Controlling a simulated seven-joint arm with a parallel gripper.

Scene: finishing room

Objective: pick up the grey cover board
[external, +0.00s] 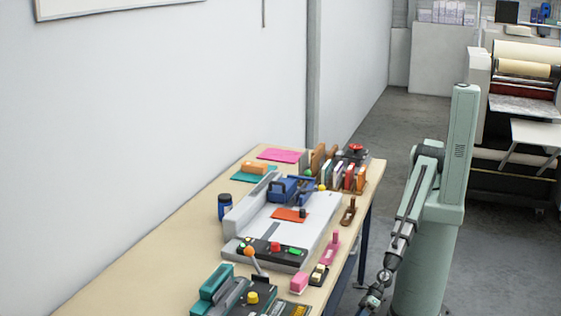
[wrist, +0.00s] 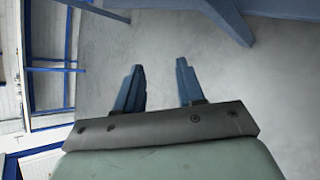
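I cannot pick out the grey cover board for certain. In the external view, a small grey upright piece (external: 304,161) stands at the left end of a row of upright boards at the table's far end; it may be the cover board or part of a holder. My gripper (wrist: 160,66) is open in the wrist view, its two blue fingers apart with nothing between them and bare grey floor beyond. In the external view, my arm hangs low beside the table's right edge, far from the row, and its end is cut off by the bottom edge.
The long table (external: 150,262) carries a grey-white machine (external: 318,212) with a black control panel, and a teal machine (external: 212,290) nearer. A blue jar (external: 224,207), pink sheet (external: 281,155) and brown upright boards (external: 318,158) are also there. A blue table leg (wrist: 228,18) shows close in the wrist view.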

